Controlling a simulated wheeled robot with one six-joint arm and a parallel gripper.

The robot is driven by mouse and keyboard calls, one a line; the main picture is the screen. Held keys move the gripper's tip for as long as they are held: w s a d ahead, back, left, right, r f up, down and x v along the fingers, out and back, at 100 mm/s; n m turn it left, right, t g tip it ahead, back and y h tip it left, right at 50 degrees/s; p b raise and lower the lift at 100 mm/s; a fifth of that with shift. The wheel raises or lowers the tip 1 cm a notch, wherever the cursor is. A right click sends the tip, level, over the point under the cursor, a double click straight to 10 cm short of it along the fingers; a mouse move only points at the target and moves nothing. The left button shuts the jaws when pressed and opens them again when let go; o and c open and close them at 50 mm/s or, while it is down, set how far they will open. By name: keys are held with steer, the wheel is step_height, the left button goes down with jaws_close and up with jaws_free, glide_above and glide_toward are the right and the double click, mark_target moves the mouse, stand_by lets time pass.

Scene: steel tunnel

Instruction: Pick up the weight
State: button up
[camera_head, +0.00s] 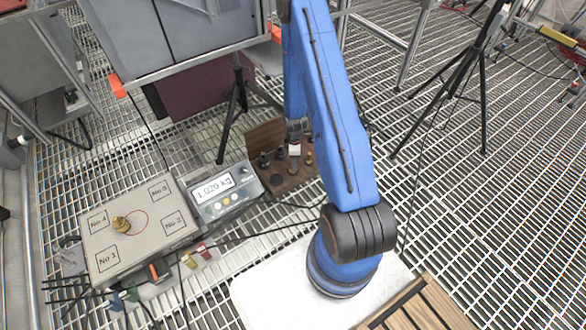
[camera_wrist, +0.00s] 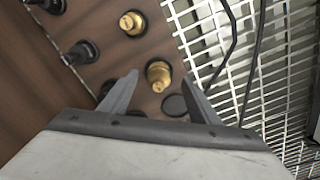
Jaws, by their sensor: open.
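My gripper (camera_head: 294,150) is over the wooden weight rack (camera_head: 282,184). In the wrist view my gripper (camera_wrist: 160,76) is open, with a brass weight (camera_wrist: 158,72) between its fingertips; I cannot tell whether they touch it. A second brass weight (camera_wrist: 132,22) stands farther up on the rack (camera_wrist: 115,55). Black weights stand on the left, one of them a knobbed black weight (camera_wrist: 80,53). In the head view a brass weight (camera_head: 308,158) shows right of my gripper and a black weight (camera_head: 264,160) left of it. Another brass weight (camera_head: 121,224) stands on the scale plate (camera_head: 145,240).
The scale display (camera_head: 214,188) reads 1.020 kg. A black flat disc or recess (camera_wrist: 174,105) lies beside the right finger. Metal grating (camera_head: 500,200) covers the floor. A tripod (camera_head: 465,75) stands at the right, and grey cabinets (camera_head: 180,35) stand behind. Cables cross the floor.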

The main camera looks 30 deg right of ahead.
steer(key=shift+w+a+f, duration=0.15)
steer(key=shift+f, duration=1.2)
steer(key=shift+w+a+f, duration=0.1)
steer(key=shift+a+f, duration=0.05)
steer(key=shift+f, duration=1.15)
jaws_close()
steer(key=shift+r, duration=0.1)
